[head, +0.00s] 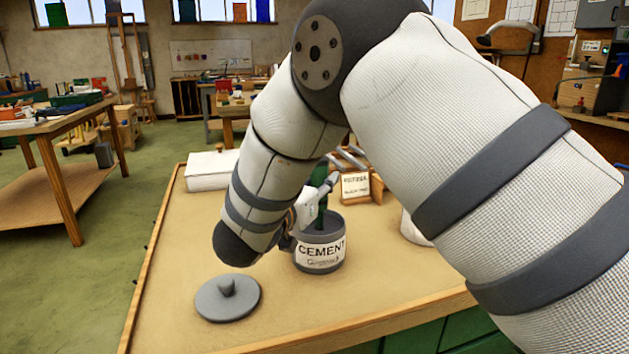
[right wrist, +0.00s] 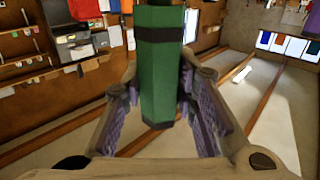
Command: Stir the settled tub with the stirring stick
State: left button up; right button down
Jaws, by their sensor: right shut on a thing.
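The grey tub (head: 320,256) labelled CEMENT stands upright on the table, its lid off. Its round grey lid (head: 227,298) with a knob lies on the table to the front left. My right gripper (head: 308,207) is at the tub's mouth, partly hidden by my own arm. It is shut on the green stirring stick (head: 322,200), which stands nearly upright at the tub's opening. The stick's lower end and the tub's contents are hidden. In the right wrist view the green stick (right wrist: 160,75) sits between the two fingers. My left gripper is not in view.
The tan worktable (head: 185,275) has clear room at its left. A white box (head: 211,170) lies at the back left. A small sign (head: 356,186) on a wooden holder stands behind the tub. A white container (head: 413,230) is partly hidden by my arm at the right.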

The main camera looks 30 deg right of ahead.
jog(key=shift+w+f, duration=0.1)
jog(key=shift+w, duration=0.3)
notch_tip(320, 180, up, 3)
jog(key=shift+s+f+p, duration=0.1)
jog(key=shift+p, duration=0.25)
jog(key=shift+r, duration=2.35)
jog(key=shift+d, duration=0.1)
